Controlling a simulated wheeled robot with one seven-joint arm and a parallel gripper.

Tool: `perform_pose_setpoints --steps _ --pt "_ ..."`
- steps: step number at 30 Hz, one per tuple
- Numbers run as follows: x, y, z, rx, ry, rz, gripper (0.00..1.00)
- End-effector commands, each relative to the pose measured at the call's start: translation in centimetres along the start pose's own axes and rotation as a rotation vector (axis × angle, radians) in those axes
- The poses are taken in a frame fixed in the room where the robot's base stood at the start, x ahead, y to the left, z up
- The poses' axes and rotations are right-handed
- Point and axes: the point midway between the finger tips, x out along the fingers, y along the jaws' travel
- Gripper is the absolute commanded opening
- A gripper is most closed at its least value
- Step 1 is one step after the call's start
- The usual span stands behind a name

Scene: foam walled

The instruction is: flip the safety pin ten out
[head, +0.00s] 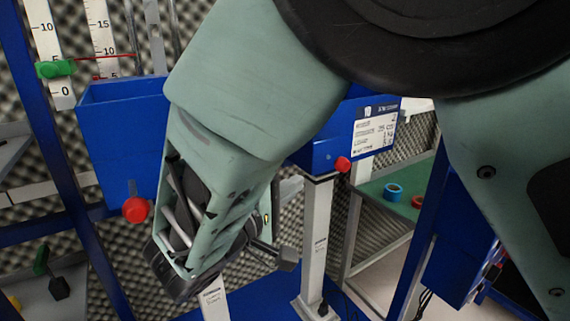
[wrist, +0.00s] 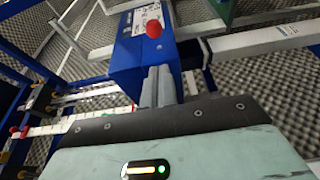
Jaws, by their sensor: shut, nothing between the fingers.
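A blue box (head: 318,150) with a white printed label and a red knob (head: 342,164) stands on a pale post in the head view. In the wrist view a blue box (wrist: 138,62) with a label and a red knob (wrist: 154,28) lies beyond my fingertips. My gripper (wrist: 158,82) is shut and empty, its grey fingers together, pointing at the box's lower part. The knob is farther up, apart from the fingertips. In the head view my arm hides part of the box and much of the gripper.
Another blue box (head: 120,135) with a red knob (head: 136,209) stands at left. Ruler strips (head: 100,35) with a green clip (head: 55,69) are behind it. A green table (head: 385,215) holds a blue ring (head: 393,192). Blue frame posts stand at both sides.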

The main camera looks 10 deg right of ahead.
Motion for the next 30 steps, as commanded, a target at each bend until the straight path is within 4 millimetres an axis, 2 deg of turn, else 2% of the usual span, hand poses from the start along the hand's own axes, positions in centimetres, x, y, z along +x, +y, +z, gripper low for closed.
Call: perform_pose_setpoints --steps 6,10,24,30 --pt "0.1 0.0 0.1 -0.002 -0.002 -0.003 0.0" --pt "0.9 0.1 0.1 -0.003 -0.003 -0.003 0.0" --pt "8.6 0.1 0.1 -0.004 -0.005 -0.003 0.0" --pt "9.9 -0.1 0.1 -0.004 -0.002 -0.004 0.0"
